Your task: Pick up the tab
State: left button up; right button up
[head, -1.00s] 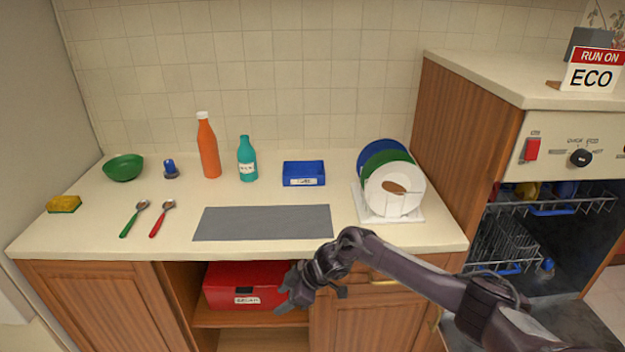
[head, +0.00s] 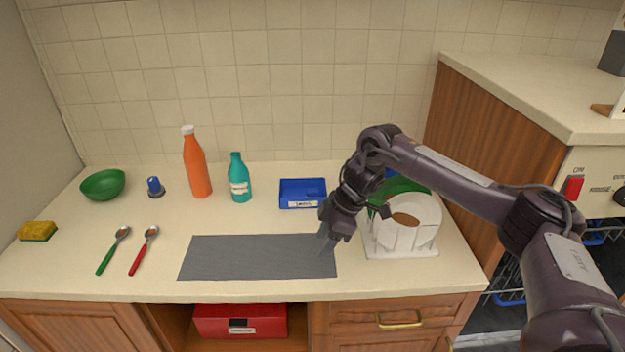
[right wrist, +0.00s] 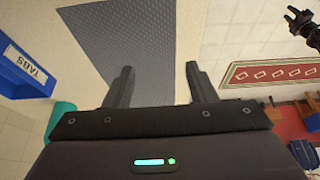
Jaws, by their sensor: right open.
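My right gripper (head: 326,243) is above the right end of the grey mat (head: 250,258), in front and to the right of the box. In the right wrist view the right gripper (right wrist: 160,85) has its fingers apart with nothing between them. A dark gripper, likely my left one (right wrist: 300,22), shows at the top right of that view; its jaws are unclear.
A teal bottle (head: 239,180) and an orange bottle (head: 196,165) stand left of the blue box. A rack with plates (head: 410,225) is close to my right arm. Two spoons (head: 140,252), a bowl (head: 103,185) and a sponge (head: 37,231) lie left. The grey mat is bare.

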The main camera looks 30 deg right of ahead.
aim_at(311, 193)
jog(key=i+l, duration=0.7)
jog(key=i, duration=0.15)
